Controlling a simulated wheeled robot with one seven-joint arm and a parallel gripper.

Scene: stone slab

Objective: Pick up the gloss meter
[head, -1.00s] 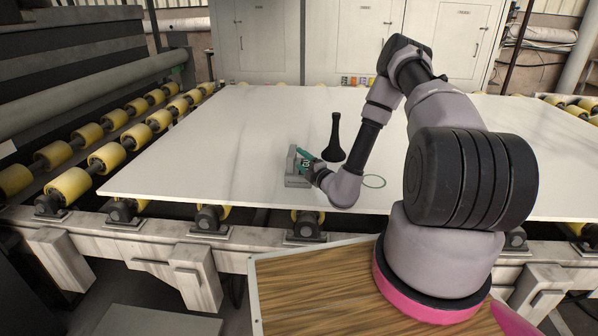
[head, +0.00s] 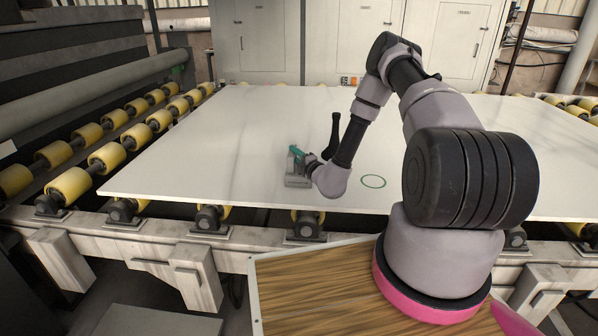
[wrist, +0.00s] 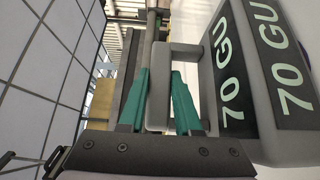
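The gloss meter (head: 297,182) is a small grey box low on the white slab, left of my forearm in the head view. In the wrist view the gloss meter (wrist: 235,80) fills the right side, with "70 GU" on dark panels and a grey loop handle (wrist: 158,118). My gripper (head: 300,153) is at the meter's upper part. In the wrist view my gripper (wrist: 162,75) has its teal fingers on either side of a handle bar. Whether they press on it or leave a thin gap cannot be told. The meter appears to rest on the slab.
The white slab (head: 220,140) lies on yellow rollers (head: 70,185). A green ring (head: 373,181) is marked to the right. Small coloured items (head: 349,81) lie at the far edge. The slab's left part is clear.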

